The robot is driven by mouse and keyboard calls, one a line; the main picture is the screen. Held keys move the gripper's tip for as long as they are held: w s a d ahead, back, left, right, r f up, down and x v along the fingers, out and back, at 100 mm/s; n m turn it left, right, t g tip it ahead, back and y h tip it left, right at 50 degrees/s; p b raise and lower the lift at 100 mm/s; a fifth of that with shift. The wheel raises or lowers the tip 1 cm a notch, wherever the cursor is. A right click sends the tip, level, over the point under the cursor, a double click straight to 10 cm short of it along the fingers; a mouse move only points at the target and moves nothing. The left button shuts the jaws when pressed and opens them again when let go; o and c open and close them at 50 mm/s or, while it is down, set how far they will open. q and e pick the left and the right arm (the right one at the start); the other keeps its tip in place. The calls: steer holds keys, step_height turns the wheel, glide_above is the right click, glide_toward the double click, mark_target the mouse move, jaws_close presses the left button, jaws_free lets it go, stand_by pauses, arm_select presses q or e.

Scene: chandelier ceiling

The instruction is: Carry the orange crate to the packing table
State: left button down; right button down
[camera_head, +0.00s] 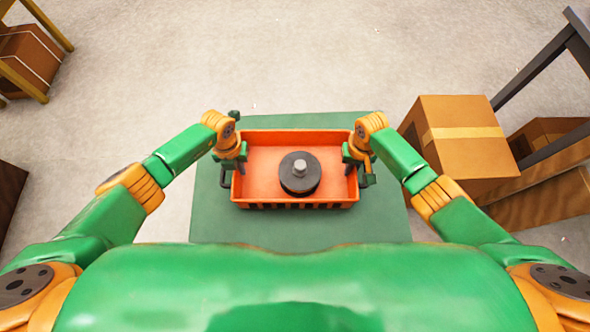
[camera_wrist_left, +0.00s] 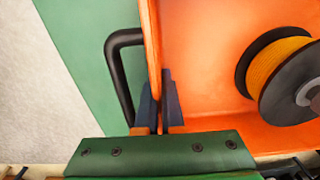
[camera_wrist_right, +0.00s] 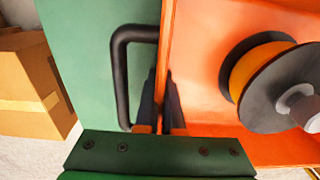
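The orange crate (camera_head: 252,172) sits on a green tabletop (camera_head: 300,232) in front of me, level, with black handles on its left and right ends. It holds a spool (camera_head: 300,185) with dark flanges and yellow-orange winding. My left gripper (camera_head: 240,168) is at the crate's left end wall. In the left wrist view its fingers (camera_wrist_left: 160,112) straddle that wall closely, beside the black handle (camera_wrist_left: 122,70). My right gripper (camera_head: 352,165) is at the right end wall. Its fingers (camera_wrist_right: 162,112) straddle that wall closely in the right wrist view. The fingertips are partly hidden.
A cardboard box (camera_head: 462,140) stands close to the table's right side, near a dark metal frame (camera_head: 540,75) and another carton. A yellow-legged rack (camera_head: 45,25) with a carton is at the far left. The concrete floor (camera_head: 250,55) beyond the table is clear.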

stand_by(0.5)
